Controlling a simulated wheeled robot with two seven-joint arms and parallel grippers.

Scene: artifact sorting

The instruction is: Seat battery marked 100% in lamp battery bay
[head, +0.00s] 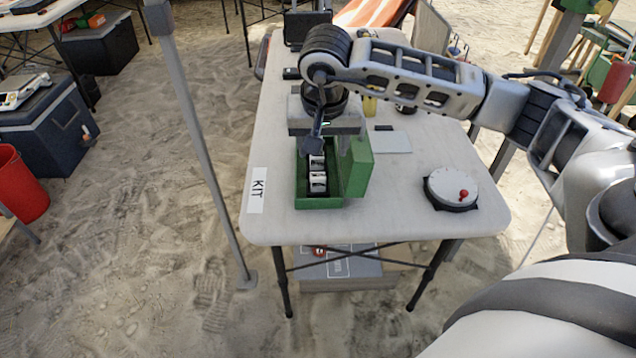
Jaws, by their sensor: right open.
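A green box (320,203) stands on the table with its green lid (357,168) upright along its right side. Inside are white-and-dark blocks, perhaps batteries: one toward the back (317,162) and one toward the front (317,184). Their markings are too small to read. My right gripper (320,145) points down over the back part of the box, open, and partly hides it. I cannot tell whether it touches a block. I cannot pick out the lamp or its battery bay for sure. My left gripper is out of view.
A round white device (447,184) with a red knob sits on the table (400,220) at the front right. A KIT label (258,190) lies at the left edge. A flat pale plate (392,142) and a yellow item (370,105) lie behind the lid. The front right-centre is clear.

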